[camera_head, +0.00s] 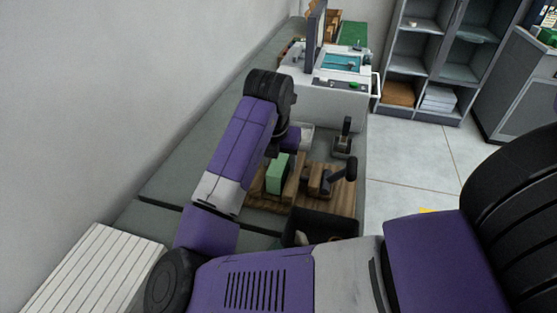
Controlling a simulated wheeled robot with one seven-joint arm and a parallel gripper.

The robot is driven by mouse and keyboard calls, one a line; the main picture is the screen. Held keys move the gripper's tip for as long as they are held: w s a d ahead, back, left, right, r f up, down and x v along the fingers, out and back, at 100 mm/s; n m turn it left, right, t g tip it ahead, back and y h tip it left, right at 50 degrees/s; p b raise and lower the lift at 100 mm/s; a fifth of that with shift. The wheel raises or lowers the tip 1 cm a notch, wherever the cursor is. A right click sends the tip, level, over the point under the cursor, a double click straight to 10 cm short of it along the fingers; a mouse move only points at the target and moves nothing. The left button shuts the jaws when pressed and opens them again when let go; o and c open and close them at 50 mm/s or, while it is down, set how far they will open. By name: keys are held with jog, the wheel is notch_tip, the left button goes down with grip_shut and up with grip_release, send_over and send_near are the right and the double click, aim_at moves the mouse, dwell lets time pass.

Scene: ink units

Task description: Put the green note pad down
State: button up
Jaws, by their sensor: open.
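The green note pad (277,174) stands upright on the wooden board in the middle of the view, beside an upright wooden piece (294,178). My gripper (284,148) is just above and behind it, pointing down. It is open, though its fingertips are mostly hidden by my wrist and arm. I cannot tell whether a finger touches the note pad.
The wooden board (342,197) also carries a dark-handled tool (328,182). A black open bin (318,224) is in front, and another dark-handled tool (343,142) stands behind. A white machine (330,85) is at the back. A wall borders the left.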

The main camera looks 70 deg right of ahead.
jog(key=v, duration=1.2)
jog(key=shift+r, duration=0.15)
